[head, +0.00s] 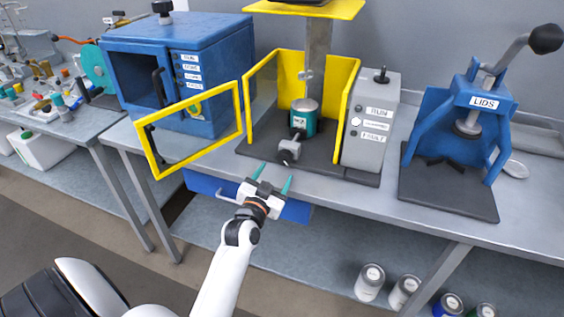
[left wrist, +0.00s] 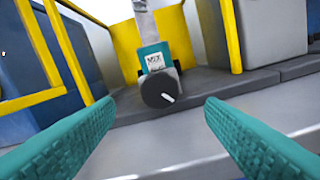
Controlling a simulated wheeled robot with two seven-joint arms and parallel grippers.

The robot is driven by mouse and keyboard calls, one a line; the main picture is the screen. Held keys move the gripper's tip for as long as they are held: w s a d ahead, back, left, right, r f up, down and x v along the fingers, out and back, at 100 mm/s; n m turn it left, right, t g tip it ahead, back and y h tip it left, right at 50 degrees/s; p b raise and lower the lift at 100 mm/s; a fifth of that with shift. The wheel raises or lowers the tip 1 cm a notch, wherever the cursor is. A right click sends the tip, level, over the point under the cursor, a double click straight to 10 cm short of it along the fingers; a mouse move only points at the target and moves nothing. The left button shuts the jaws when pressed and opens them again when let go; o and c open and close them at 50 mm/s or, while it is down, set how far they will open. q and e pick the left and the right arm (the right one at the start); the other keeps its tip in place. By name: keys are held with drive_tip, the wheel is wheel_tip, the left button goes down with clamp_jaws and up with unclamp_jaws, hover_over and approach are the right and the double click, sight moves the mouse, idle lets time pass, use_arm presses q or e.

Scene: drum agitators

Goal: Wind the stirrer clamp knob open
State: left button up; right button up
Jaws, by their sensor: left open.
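The clamp knob (left wrist: 158,89) is a dark round disc with a white pointer mark, facing my left gripper in the left wrist view. In the head view the knob (head: 289,150) sticks out low at the front of the stirrer station. Behind it stands a teal can (head: 304,118) with a white label, below the grey stirrer column (head: 317,50). My left gripper (head: 273,177) is open and empty, in front of the knob and apart from it, near the bench's front edge. In the left wrist view the knob lies between the teal fingers, farther off. My right gripper is not in view.
Yellow guard panels (head: 345,90) flank the can. A grey control box (head: 372,120) is to the right, then the blue lid press (head: 470,110). Space before the knob is clear.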

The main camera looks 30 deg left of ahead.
sight(283, 160)
use_arm(q)
drive_tip(key=x, duration=0.6)
drive_tip(key=shift+w, duration=0.2)
drive_tip(key=shift+c, duration=0.2)
drive_tip(key=c, duration=0.9)
drive_tip(key=shift+c, duration=0.2)
drive_tip(key=shift+n+p, duration=0.3)
